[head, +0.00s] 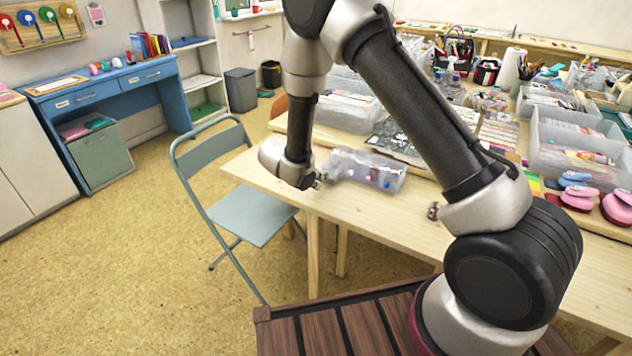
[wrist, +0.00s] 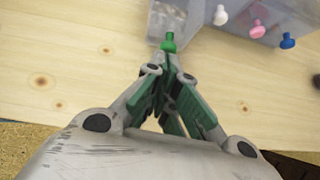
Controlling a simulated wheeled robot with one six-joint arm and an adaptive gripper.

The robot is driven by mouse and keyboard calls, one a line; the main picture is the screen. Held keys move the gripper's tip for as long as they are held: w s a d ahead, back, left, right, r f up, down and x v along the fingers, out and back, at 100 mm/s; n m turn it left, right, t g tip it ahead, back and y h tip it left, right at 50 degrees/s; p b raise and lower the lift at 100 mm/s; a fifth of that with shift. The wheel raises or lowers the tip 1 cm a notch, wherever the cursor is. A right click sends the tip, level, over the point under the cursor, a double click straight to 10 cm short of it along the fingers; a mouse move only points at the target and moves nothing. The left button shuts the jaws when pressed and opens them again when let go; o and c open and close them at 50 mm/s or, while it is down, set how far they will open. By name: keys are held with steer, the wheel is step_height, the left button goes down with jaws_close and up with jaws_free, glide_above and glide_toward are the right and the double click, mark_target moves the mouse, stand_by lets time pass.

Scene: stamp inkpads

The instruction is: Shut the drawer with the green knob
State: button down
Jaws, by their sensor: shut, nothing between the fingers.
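A clear plastic drawer unit (head: 372,168) sits on the wooden table. In the wrist view, the drawer with the green knob (wrist: 168,42) sticks out further than its neighbours. These neighbours have a white knob (wrist: 220,15), a pink knob (wrist: 258,31) and a blue knob (wrist: 288,41). My gripper (wrist: 166,64) is shut and empty, its fingertips pointing at the green knob from in front. The tips look very close to the knob; I cannot tell whether they touch. In the head view my gripper (head: 319,179) is at the unit's left end, low over the table.
The pale wooden table (head: 290,190) is bare in front of the unit. A grey-green folding chair (head: 243,215) stands left of the table. Clear bins (head: 575,150) and pink stamp pads (head: 579,198) stand to the right. A patterned sheet (head: 400,143) lies behind the unit.

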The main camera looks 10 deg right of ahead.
mark_target(326, 168)
steer(key=w+d, duration=0.5)
stand_by(0.3)
